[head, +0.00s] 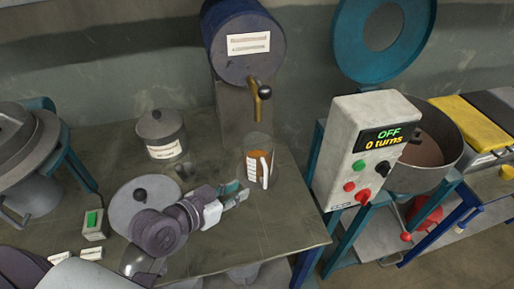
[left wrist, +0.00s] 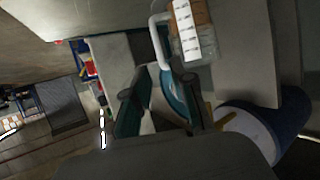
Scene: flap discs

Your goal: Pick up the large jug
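The large jug (head: 258,160) is see-through with orange-brown liquid, a white label and a white handle. It stands upright on the workbench (head: 285,225), below the tap of the blue barrel. My left gripper (head: 235,194) is just left of and nearer than the jug, its teal fingers apart, with nothing seen between them. In the left wrist view, the jug (left wrist: 192,32) and its white handle (left wrist: 155,38) lie beyond the open fingers (left wrist: 156,88). Whether a finger touches the handle is unclear. My right gripper is not in view.
The blue barrel (head: 243,45) with a brass tap (head: 262,91) stands behind the jug. A lidded metal pot (head: 160,134) and a small green-screened box (head: 94,224) are on the left. A control box (head: 362,150) reading OFF stands right. Bare bench lies right of the gripper.

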